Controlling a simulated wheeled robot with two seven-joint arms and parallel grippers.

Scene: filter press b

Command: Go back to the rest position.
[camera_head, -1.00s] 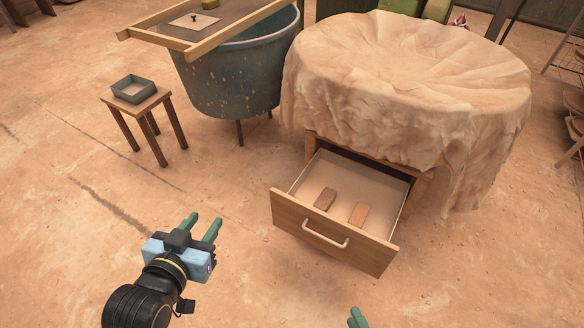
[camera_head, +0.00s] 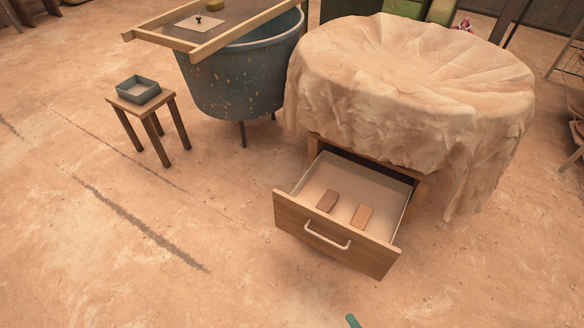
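My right gripper shows only as a small green fingertip (camera_head: 352,320) at the bottom edge, over the floor in front of the drawer. The rest of it is out of frame, so its opening cannot be judged. My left gripper is not in view. The wooden drawer (camera_head: 334,241) stands pulled out beneath the cloth-covered round table, with a light handle on its front. Two brown blocks lie inside it, a left one (camera_head: 327,201) and a right one (camera_head: 362,216), apart from each other.
The cloth-covered table (camera_head: 410,75) stands at the right behind the drawer. A blue-grey tub (camera_head: 240,85) with a wooden frame (camera_head: 215,45) on top stands at back left. A small stool (camera_head: 148,105) bears a grey tray (camera_head: 138,90). The floor at left and front is clear.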

